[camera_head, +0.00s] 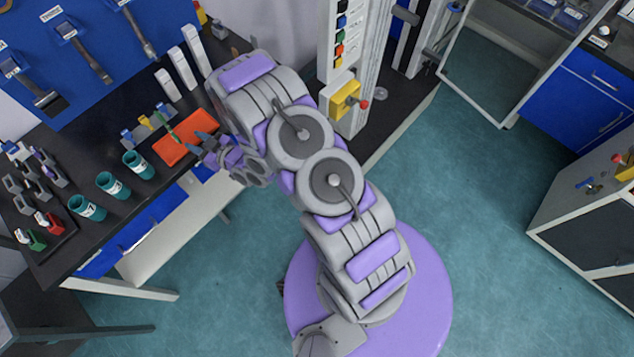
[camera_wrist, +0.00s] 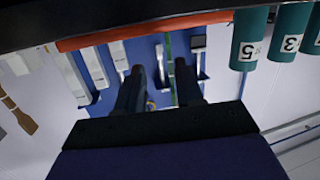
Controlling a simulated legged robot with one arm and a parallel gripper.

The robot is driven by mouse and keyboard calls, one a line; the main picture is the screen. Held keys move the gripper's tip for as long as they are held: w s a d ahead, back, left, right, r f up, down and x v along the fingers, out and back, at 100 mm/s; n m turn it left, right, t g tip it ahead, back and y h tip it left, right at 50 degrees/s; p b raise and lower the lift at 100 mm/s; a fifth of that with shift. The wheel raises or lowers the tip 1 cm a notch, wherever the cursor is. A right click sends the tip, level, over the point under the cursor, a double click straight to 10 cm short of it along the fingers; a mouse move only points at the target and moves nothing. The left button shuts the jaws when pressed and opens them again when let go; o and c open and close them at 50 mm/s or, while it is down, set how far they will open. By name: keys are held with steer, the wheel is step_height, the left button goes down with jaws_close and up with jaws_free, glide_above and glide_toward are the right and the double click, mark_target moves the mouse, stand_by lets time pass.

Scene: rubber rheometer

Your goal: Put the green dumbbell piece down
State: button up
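The green dumbbell piece (camera_head: 172,130) is a thin strip over the orange mat (camera_head: 168,153) on the black bench. In the wrist view a narrow green strip (camera_wrist: 169,66) shows between my two dark fingers. I see no clear contact between finger and piece. I cannot tell whether the piece touches the mat.
Several teal cups (camera_head: 138,165) stand left of the mat, near the bench's front edge. Blue and yellow pieces (camera_head: 146,123) are behind it. White upright blocks (camera_head: 182,68) stand at the back. A rack with red and green items (camera_head: 46,222) is at the far left.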

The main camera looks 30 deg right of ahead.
steer(key=d+r+h, duration=0.1)
steer(key=w+d+r+g, duration=0.1)
steer(key=w+d+r+g+h, duration=0.1)
steer(key=r, duration=0.1)
steer(key=shift+d+h, duration=0.3)
steer(key=shift+d, duration=0.05)
steer(key=s+d+r+m+g+h, duration=0.2)
steer(key=s+d+r+g+h, duration=0.3)
steer(key=s+d+r, duration=0.5)
steer(key=s+r+m+g, duration=0.1)
steer(key=s+r+g, duration=0.2)
steer(key=s, duration=0.8)
steer(key=s+d+r+m+g, duration=0.1)
steer(key=s+r+g, duration=0.2)
steer(key=s, duration=0.9)
steer(key=s+d+r+m+g, duration=0.1)
steer(key=s+r+m+g, duration=0.1)
steer(key=s+r, duration=0.5)
steer(key=s+g, duration=0.1)
steer(key=s, duration=0.3)
steer(key=shift+s+d+r, duration=0.25)
steer(key=shift+s+r, duration=0.05)
steer(key=shift+r, duration=0.1)
